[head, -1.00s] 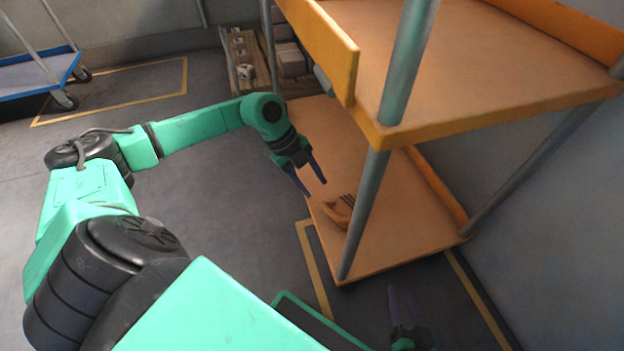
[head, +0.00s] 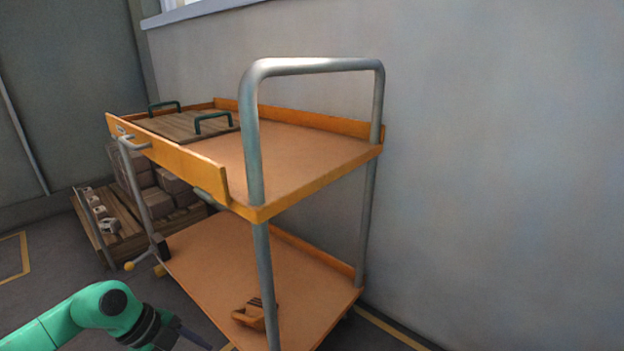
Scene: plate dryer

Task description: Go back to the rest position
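My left gripper (head: 190,338) is at the bottom edge of the head view, in front of the cart's lower shelf. One dark finger shows and the rest is cut off, so its opening is unclear. My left arm (head: 70,325) comes in from the lower left. My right gripper is out of view. An orange two-tier cart (head: 300,155) with grey tube posts stands against the wall. A brown wooden tray (head: 170,125) with two dark green handles lies at the far end of its upper shelf.
A small orange-brown object with dark slots (head: 250,318) lies on the cart's lower shelf (head: 225,262). Behind the cart, a wooden pallet (head: 125,240) holds grey boxes (head: 172,183). A grey wall (head: 480,180) closes off the right. Floor is open at the left.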

